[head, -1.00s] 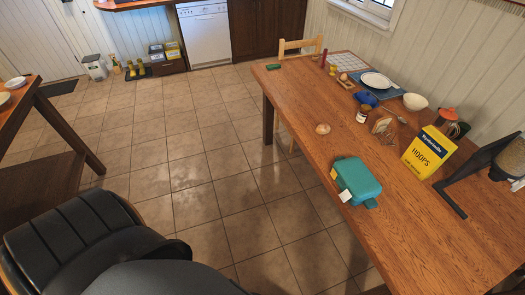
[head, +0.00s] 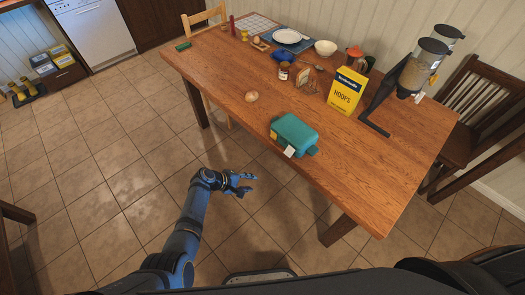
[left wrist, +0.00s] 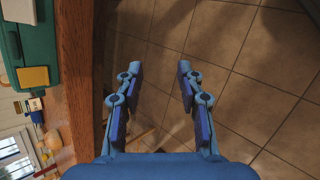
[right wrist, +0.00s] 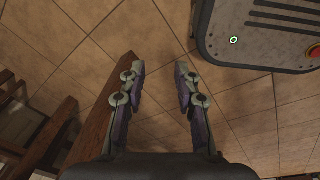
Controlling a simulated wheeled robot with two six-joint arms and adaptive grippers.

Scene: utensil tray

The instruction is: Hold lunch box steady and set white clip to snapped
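The teal lunch box (head: 295,133) sits on the wooden table near its front edge. The white clip (head: 289,152) shows on its front side, with a small yellow clip (head: 273,134) to its left; I cannot tell whether the white clip is snapped. My left gripper (head: 247,183) is open and empty, in front of the table edge and left of the box. In the left wrist view the lunch box (left wrist: 37,45) is at the upper left, beside the open left gripper (left wrist: 157,70). My right gripper (right wrist: 160,68) is open and empty over the floor; the head view does not show it.
The table (head: 225,88) also holds a brown bread roll (head: 251,96), a jar (head: 283,72), a yellow HOOPS box (head: 346,92) and a dark-framed cereal dispenser (head: 413,75). The table top right of the lunch box is clear. A chair (head: 480,115) stands at the right.

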